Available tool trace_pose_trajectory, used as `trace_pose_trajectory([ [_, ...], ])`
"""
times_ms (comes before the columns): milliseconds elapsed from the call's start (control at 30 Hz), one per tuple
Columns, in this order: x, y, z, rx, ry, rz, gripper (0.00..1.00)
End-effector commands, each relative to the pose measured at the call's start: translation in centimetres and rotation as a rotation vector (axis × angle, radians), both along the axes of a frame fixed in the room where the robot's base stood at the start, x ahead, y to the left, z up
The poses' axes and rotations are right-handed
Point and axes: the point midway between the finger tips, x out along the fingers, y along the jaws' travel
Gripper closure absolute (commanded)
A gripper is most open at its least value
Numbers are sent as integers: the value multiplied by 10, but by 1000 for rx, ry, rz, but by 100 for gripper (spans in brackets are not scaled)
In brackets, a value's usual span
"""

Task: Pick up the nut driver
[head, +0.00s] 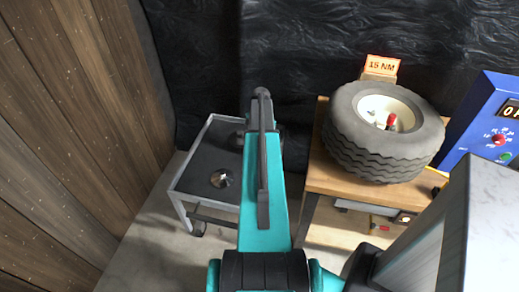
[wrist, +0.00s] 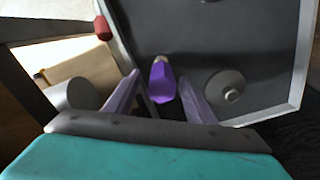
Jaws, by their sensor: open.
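A purple faceted handle (wrist: 161,85), which looks like the nut driver, shows in the wrist view over the dark top of the grey-rimmed cart (wrist: 235,28). A small pale part shows at its far end. My gripper (wrist: 159,76) is open, with one finger to the left and one to the right of the purple handle. I cannot tell whether either finger touches it. In the head view my teal arm hides the handle and my gripper, and covers the right part of the cart (head: 184,181).
A silver round part (head: 221,178) lies on the cart, just right of my fingers in the wrist view (wrist: 226,92). A wooden bench (head: 330,179) with a tyre (head: 372,152) stands to the right. A wooden wall (head: 70,120) is at left.

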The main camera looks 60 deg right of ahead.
Motion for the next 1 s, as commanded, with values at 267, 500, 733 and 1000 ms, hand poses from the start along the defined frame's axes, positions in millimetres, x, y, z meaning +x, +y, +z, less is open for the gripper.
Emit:
trace_pose_trajectory([
  [267, 0, 0, -17, 0, 0, 0, 50],
  [500, 0, 0, -17, -1, 0, 0, 50],
  [733, 0, 0, -17, -1, 0, 1, 50],
  [1000, 0, 0, -17, 0, 0, 1, 82],
])
